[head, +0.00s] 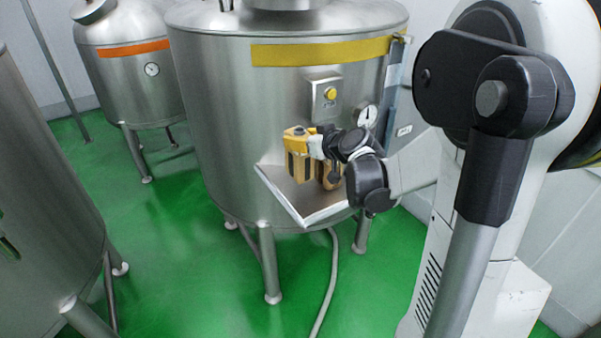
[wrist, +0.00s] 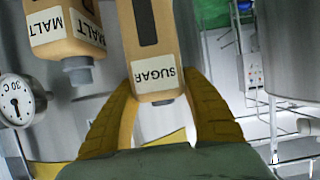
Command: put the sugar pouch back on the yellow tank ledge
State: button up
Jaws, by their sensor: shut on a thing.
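The yellow-banded tank (head: 280,110) stands in the middle of the head view, with a metal ledge (head: 312,211) low on its front. My gripper (head: 302,140) is shut on the sugar pouch (head: 299,168), a tan pouch with dark panels, over the ledge. In the wrist view, the yellow fingers of my gripper (wrist: 158,88) lie on both sides of the sugar pouch (wrist: 152,55), its SUGAR label showing. I cannot tell whether its base touches the ledge.
A malt pouch (wrist: 62,32) is close beside the sugar pouch; a tan pouch (head: 328,180) shows on the ledge behind my gripper. A button box (head: 324,98) and gauge (head: 367,116) are above. An orange-banded tank (head: 130,80) stands at left.

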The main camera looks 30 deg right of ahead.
aim_at(300, 158)
notch_tip(300, 158, down, 7)
jog(key=shift+r+b, duration=0.15)
jog(key=shift+b, duration=0.7)
jog(key=o, duration=1.4)
jog(key=shift+c, duration=0.2)
